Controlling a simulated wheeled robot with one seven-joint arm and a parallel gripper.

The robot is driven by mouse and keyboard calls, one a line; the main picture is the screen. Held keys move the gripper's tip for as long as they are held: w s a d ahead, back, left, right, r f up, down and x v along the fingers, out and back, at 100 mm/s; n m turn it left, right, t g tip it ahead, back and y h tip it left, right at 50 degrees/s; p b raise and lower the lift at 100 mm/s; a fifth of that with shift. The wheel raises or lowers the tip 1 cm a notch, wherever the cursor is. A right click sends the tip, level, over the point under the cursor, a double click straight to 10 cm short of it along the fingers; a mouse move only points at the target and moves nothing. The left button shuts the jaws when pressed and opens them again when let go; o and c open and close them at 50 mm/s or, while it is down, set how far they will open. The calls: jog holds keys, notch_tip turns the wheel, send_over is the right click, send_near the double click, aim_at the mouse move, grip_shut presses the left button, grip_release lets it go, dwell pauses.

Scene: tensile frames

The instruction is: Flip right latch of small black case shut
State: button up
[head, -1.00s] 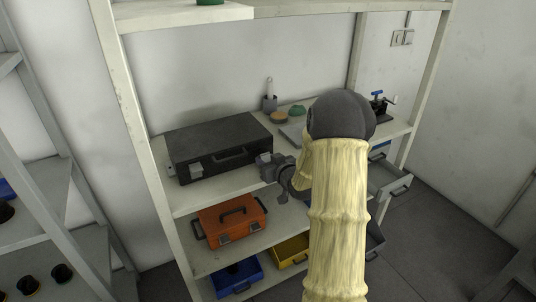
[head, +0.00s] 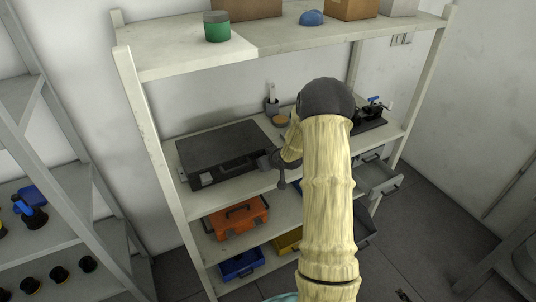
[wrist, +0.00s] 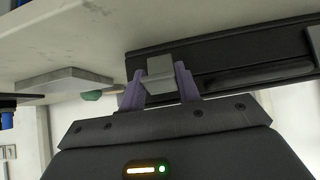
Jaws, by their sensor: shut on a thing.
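The small black case (head: 225,143) lies closed on the middle shelf, its front with handle facing out. Its left latch (head: 194,183) shows as a small grey piece at the left front. My gripper (head: 270,161) is at the right front of the case. In the wrist view the two purple fingers of my gripper (wrist: 159,72) stand on either side of the grey right latch (wrist: 160,81) and are shut on it. The case front (wrist: 220,58) and its dark handle (wrist: 255,75) extend to the right there. Whether the latch is fully down cannot be told.
An orange toolbox (head: 238,217) stands on the shelf below, above a blue bin (head: 242,264) and a yellow bin (head: 287,241). A cup with a brush (head: 271,105) stands behind the case.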

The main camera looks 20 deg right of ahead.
jog(key=shift+w+r+g+p, duration=0.3)
jog(key=shift+r+g+p, duration=0.5)
jog(key=shift+p, duration=1.9)
jog(key=p, duration=0.1)
jog(key=g+p, duration=0.1)
jog(key=p, duration=0.1)
jog(key=shift+w+f, duration=0.25)
jog(key=shift+f, duration=0.05)
jog(key=shift+f+g+p, duration=0.15)
jog(key=shift+g+p, duration=0.25)
jog(key=o, duration=1)
jog(key=shift+w, duration=0.1)
jog(key=b+v, duration=0.1)
jog(key=v, duration=1.6)
jog(key=shift+a+r+b, duration=0.2)
jog(key=shift+b, duration=0.15)
